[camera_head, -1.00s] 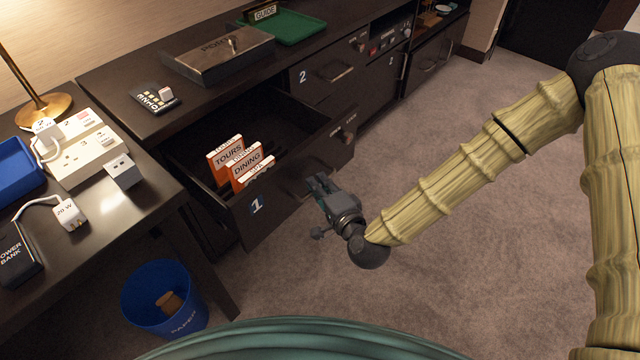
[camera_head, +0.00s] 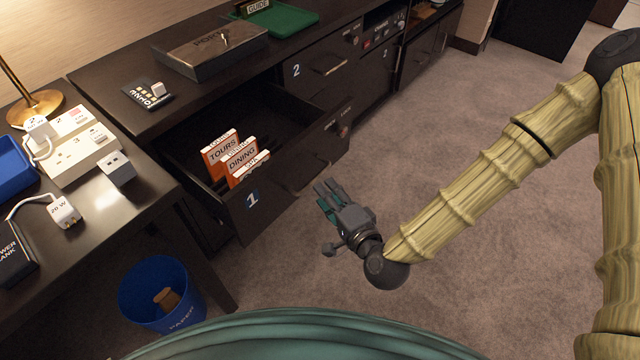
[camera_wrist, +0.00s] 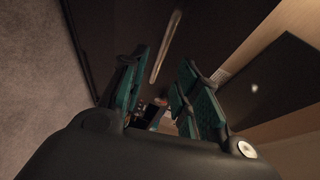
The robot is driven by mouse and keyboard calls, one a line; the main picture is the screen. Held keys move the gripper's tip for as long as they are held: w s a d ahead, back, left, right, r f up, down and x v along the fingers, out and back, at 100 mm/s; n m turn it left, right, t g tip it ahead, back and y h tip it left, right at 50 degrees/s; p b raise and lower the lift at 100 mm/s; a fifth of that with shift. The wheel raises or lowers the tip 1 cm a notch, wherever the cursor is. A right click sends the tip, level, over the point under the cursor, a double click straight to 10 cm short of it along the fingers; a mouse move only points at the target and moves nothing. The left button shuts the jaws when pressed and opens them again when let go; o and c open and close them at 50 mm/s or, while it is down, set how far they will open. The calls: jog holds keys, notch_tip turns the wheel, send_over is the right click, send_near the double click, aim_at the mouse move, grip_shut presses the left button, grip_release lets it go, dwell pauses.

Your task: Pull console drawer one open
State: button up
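Console drawer one (camera_head: 288,190), a dark wooden drawer with a blue "1" label on its front, stands pulled out from the console. Orange-and-white TOURS and DINING cards (camera_head: 238,160) stand inside it. Its bar handle (camera_head: 318,179) is partly visible on the front, and the handle also shows as a pale bar in the wrist view (camera_wrist: 165,47). My gripper (camera_head: 328,197) is in front of the drawer face, apart from the handle. In the wrist view its teal-padded fingers (camera_wrist: 160,85) are spread with a gap between them and nothing held.
Drawer two (camera_head: 325,70) is shut beside the open one. A desk at left carries a socket block (camera_head: 75,150) and a lamp (camera_head: 38,108). A blue paper bin (camera_head: 160,295) stands on the floor below. Carpet (camera_head: 470,270) on the right is free.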

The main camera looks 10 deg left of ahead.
jog(key=shift+v, duration=2.35)
jog(key=shift+f, duration=0.1)
jog(key=s+d+f+n+g+h, duration=0.25)
jog(key=s+d+f, duration=0.2)
jog(key=f, duration=0.45)
jog(key=s+d+f+n+g+h, duration=0.2)
jog(key=s+d+f+g, duration=0.25)
jog(key=f, duration=0.45)
jog(key=s+d+f+n+g+h, duration=0.2)
jog(key=s+d+f+h, duration=0.15)
jog(key=s+d, duration=0.4)
jog(key=s+d+f+n+g+h, duration=0.25)
jog(key=s+d+f, duration=0.2)
jog(key=d, duration=0.65)
notch_tip(320, 180, up, 20)
jog(key=d+p, duration=0.1)
jog(key=p, duration=1.9)
jog(key=shift+s+p, duration=0.15)
jog(key=shift+p, duration=0.15)
jog(key=shift+o, duration=0.4)
jog(key=shift+d+f+g, duration=0.1)
jog(key=shift+f+g, duration=0.05)
jog(key=shift+g, duration=0.1)
